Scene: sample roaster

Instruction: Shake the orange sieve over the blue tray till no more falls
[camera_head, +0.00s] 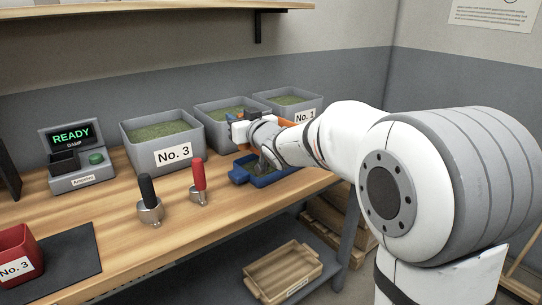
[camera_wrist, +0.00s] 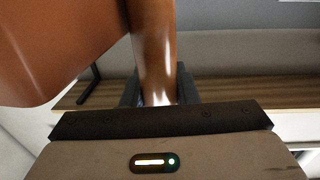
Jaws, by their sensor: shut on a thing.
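My gripper (camera_wrist: 158,98) is shut on the handle of the orange sieve (camera_wrist: 60,45), whose body fills the upper left of the wrist view. In the head view, orange parts of the sieve (camera_head: 287,122) show past my gripper (camera_head: 240,128), and my arm hides most of it. The blue tray (camera_head: 268,181) stands on the bench below my gripper, partly covered by my wrist. Some dark material shows inside the tray. I cannot tell whether anything is falling from the sieve.
Grey bins of green beans, No. 3 (camera_head: 172,156) and No. 1 (camera_head: 304,114) among them, stand behind the tray. A black-handled scoop (camera_head: 149,211) and a red-handled one (camera_head: 199,193) stand left of it.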

